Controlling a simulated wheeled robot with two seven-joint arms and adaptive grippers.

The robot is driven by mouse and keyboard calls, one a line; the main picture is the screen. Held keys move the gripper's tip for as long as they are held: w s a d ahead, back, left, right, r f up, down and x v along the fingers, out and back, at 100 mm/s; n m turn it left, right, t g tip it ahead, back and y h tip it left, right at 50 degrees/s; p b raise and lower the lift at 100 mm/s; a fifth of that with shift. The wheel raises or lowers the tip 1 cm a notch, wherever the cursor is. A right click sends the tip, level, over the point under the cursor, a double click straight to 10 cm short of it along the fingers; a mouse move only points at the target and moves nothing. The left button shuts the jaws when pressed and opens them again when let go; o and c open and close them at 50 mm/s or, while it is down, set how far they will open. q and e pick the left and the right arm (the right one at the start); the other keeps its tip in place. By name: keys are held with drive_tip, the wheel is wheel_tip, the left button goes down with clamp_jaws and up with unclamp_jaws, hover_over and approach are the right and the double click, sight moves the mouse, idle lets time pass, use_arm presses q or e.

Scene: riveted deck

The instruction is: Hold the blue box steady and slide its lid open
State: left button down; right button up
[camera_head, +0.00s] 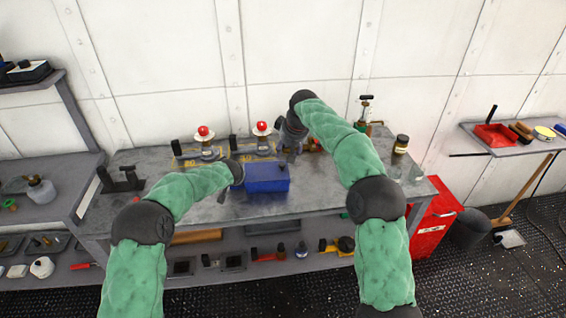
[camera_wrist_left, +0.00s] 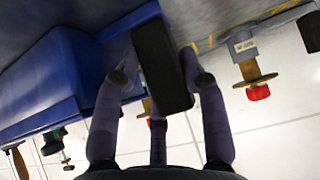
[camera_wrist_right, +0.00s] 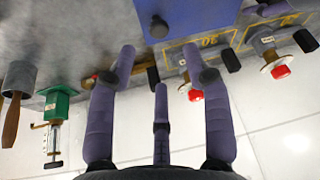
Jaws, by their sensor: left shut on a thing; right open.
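The blue box (camera_head: 266,180) sits on the grey workbench (camera_head: 330,196), left of its middle. A small round knob (camera_wrist_right: 158,27) shows on it in the right wrist view. My left gripper (camera_wrist_left: 160,70) is at the box's left end, with its fingers shut around a black block (camera_wrist_left: 162,62). The block looks attached to the box, but the join is hidden. The box's blue side (camera_wrist_left: 45,80) fills the left of that view. My right gripper (camera_head: 290,145) is open and empty, behind the box's right part and apart from it. I cannot tell where the lid's edge lies.
Two red-topped valves (camera_head: 204,133) stand behind the box, with black posts beside them. The bench front right of the box is mostly clear.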

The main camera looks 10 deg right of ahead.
sight(282, 164)
drive_tip(key=x, duration=0.8)
drive_tip(key=shift+w+f, duration=0.1)
drive_tip(key=shift+w, duration=0.05)
clamp_jaws()
